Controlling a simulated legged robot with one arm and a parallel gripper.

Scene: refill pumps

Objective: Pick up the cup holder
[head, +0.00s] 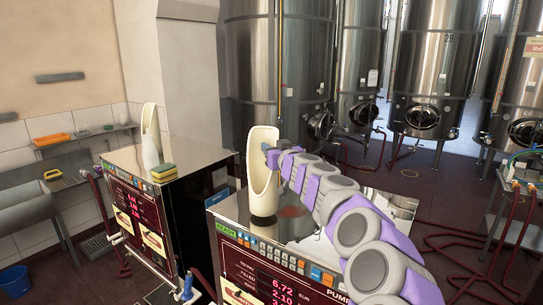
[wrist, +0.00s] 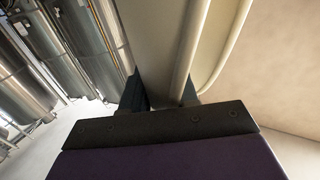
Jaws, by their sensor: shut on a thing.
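A tall cream cup holder (head: 258,178) with an open, scooped front stands upright on the top of the near pump (head: 300,232). I cannot tell whether its base is touching the pump top. My gripper (head: 270,155) reaches it from the right and is shut on its upper right edge. In the wrist view the cup holder (wrist: 165,35) fills the upper middle, with its pale rim running between the dark fingers of my gripper (wrist: 165,92). Part of the holder's right edge is hidden behind the gripper in the head view.
A second pump (head: 190,190) at left carries a similar cream holder (head: 151,138) and a yellow-green sponge (head: 164,172). Steel tanks (head: 435,70) stand behind. A sink counter (head: 75,178) is at far left, a cluttered table (head: 515,205) at right. Hoses lie on the right floor.

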